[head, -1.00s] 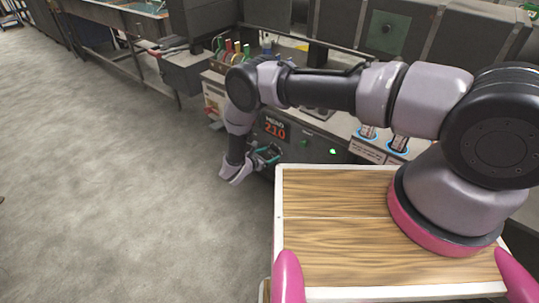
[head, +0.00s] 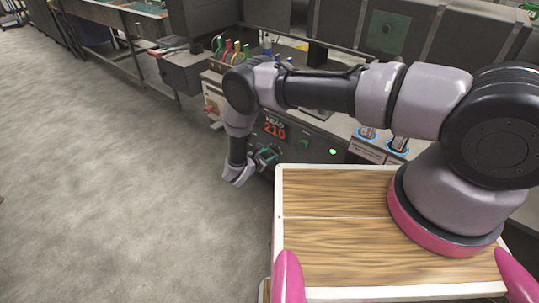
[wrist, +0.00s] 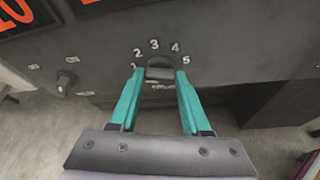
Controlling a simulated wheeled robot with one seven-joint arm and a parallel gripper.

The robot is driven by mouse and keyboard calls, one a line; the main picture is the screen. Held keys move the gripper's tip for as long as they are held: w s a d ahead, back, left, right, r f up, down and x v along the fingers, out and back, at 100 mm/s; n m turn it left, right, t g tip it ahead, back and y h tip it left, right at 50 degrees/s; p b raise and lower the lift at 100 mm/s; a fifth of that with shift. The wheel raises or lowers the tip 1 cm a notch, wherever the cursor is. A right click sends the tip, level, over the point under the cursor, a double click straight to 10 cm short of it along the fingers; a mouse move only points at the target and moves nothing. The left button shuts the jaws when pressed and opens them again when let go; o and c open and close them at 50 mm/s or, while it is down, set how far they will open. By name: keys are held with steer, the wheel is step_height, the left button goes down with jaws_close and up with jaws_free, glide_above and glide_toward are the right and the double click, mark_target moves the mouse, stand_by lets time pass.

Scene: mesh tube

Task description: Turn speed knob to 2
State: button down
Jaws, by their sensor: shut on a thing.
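The speed knob (wrist: 160,70) is a dark round knob on a dark grey panel in the wrist view, with white numbers 1 to 5 arched above it. My gripper (wrist: 159,74) has its teal fingers on either side of the knob and is shut on it. The knob's pointer cannot be made out between the fingers. In the head view my gripper (head: 268,155) reaches the front of the machine just below a red 210 display (head: 275,130); the knob is too small to make out there.
A smaller knob (wrist: 67,82) sits to the left on the panel. A lit green button (head: 333,152) and two blue-ringed switches (head: 398,145) are to the right on the machine. Open floor (head: 120,190) lies to the left.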

steer(key=m+t+y, duration=0.1)
steer(key=m, duration=0.1)
steer(key=m+t, duration=0.1)
steer(key=m, duration=0.1)
steer(key=shift+s+d+f+m+y, duration=0.2)
steer(key=shift+m+y, duration=0.1)
steer(key=shift+y, duration=0.1)
steer(key=shift+t, duration=0.3)
stand_by(0.3)
steer(key=shift+c, duration=1.8)
jaws_free()
steer(key=v, duration=1.1)
steer(key=shift+d, duration=0.1)
steer(key=shift+w, duration=0.1)
